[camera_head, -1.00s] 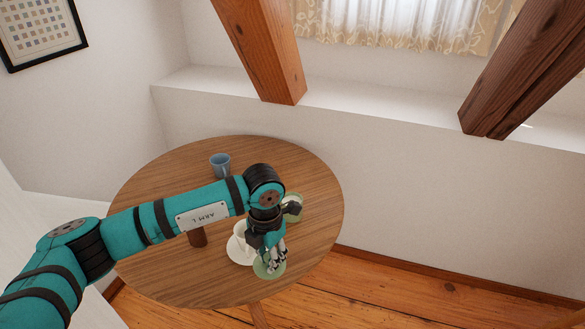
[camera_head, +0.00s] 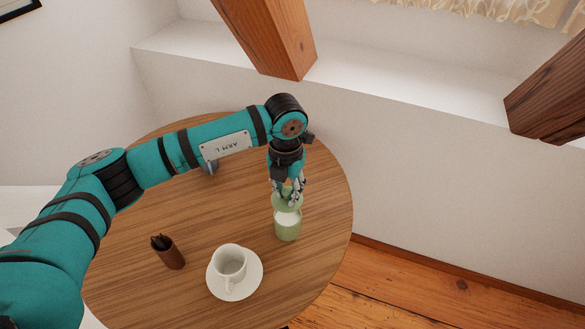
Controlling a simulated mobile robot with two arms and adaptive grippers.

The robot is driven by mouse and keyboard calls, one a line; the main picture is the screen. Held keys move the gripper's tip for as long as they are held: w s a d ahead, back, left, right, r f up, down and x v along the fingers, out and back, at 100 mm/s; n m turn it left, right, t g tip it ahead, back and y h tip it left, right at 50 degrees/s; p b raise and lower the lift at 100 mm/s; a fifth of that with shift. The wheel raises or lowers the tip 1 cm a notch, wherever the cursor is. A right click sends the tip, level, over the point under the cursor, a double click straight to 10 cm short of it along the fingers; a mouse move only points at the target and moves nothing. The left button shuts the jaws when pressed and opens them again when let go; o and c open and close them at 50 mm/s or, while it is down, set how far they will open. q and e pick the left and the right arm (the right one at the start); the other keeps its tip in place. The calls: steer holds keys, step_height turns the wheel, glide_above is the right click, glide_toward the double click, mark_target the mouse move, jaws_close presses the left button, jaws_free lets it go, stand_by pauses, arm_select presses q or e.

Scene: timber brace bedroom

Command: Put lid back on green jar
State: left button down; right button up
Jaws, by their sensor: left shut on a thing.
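The green jar (camera_head: 288,229) stands upright on the round wooden table, right of its middle. Its top looks open, with a pale inside showing. My left gripper (camera_head: 290,198) comes down from above, just behind and above the jar's mouth in the picture. It is shut on the green lid (camera_head: 284,204), which is partly hidden by the fingers. The lid overlaps the far side of the jar's rim in this view; I cannot tell whether they touch. My right gripper is not in view.
A white cup (camera_head: 229,262) stands on a saucer (camera_head: 247,289) left of and nearer than the jar. A brown pen holder (camera_head: 173,257) is further left. A blue mug (camera_head: 209,168) is mostly hidden behind my arm. The table's (camera_head: 325,210) right edge is close to the jar.

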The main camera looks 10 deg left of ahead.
arm_select(q)
steer(key=shift+r, duration=0.1)
steer(key=shift+f+b, duration=0.3)
steer(key=shift+f, duration=0.1)
steer(key=shift+s+f, duration=0.1)
steer(key=shift+f, duration=0.2)
steer(key=shift+f+b, duration=0.4)
step_height(320, 180, down, 3)
steer(key=shift+r+b, duration=0.15)
steer(key=shift+b, duration=0.65)
steer(key=shift+f+b, duration=0.3)
steer(key=shift+f, duration=0.05)
steer(key=shift+f+b, duration=0.3)
steer(key=shift+f, duration=0.05)
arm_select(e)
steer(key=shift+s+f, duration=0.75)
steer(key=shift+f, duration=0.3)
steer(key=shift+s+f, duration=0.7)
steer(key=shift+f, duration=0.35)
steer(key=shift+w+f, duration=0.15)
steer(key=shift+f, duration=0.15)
